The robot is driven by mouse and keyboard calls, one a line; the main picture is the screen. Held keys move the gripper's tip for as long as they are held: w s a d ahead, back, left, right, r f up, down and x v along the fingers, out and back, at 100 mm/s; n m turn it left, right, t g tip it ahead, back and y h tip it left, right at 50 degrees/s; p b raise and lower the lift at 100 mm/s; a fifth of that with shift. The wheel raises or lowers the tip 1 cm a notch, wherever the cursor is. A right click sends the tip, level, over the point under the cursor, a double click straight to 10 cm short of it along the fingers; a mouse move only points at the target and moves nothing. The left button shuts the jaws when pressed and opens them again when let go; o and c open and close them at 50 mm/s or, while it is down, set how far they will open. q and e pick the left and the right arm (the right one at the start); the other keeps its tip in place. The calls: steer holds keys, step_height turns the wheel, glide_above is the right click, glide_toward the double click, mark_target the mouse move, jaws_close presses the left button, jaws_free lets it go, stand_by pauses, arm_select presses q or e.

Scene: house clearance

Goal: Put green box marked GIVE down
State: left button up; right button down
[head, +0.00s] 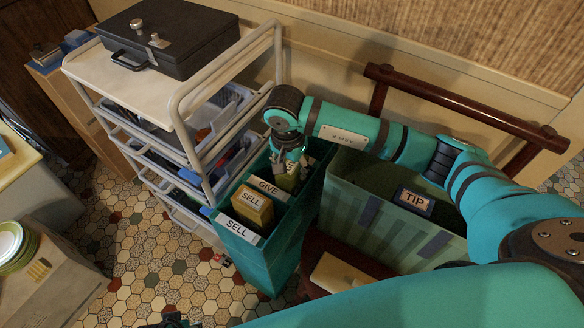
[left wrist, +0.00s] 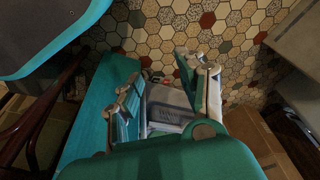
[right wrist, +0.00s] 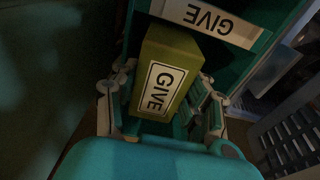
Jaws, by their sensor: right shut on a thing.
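The green box marked GIVE (right wrist: 163,80) is between the fingers of my right gripper (right wrist: 165,105), which is shut on it. In the head view the box (head: 287,180) shows only partly, below the right gripper (head: 291,163) at the GIVE compartment of the teal bin (head: 258,262). The GIVE label (right wrist: 210,17) is just beyond the box in the right wrist view. Whether the box touches the compartment floor is hidden. My left gripper (left wrist: 162,95) is open and empty, above the floor.
A yellow box marked SELL (head: 252,207) stands in the bin's SELL compartment. The TIP bin (head: 390,225) stands to the right. A trolley (head: 110,66) with a dark cash box (head: 168,38) stands to the left. Stacked plates (head: 14,245) are at far left.

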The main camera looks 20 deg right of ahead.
steer(key=shift+f, duration=0.4)
arm_select(q)
steer(key=shift+w+r, duration=0.15)
steer(key=shift+r, duration=0.15)
arm_select(e)
steer(key=shift+f, duration=0.1)
steer(key=c, duration=1)
jaws_free()
steer(key=shift+c, duration=0.2)
steer(key=o, duration=0.4)
arm_select(q)
steer(key=shift+w+r, duration=0.1)
steer(key=shift+r, duration=0.25)
arm_select(e)
steer(key=shift+r, duration=0.55)
arm_select(q)
steer(key=f, duration=0.1)
steer(key=s+f+p, duration=0.1)
steer(key=f, duration=0.1)
steer(key=s+f, duration=0.1)
steer(key=f, duration=0.1)
steer(key=shift+a, duration=0.1)
arm_select(e)
steer(key=r, duration=0.7)
steer(key=s+a+r, duration=0.1)
steer(key=r, duration=0.3)
steer(key=shift+a, duration=0.1)
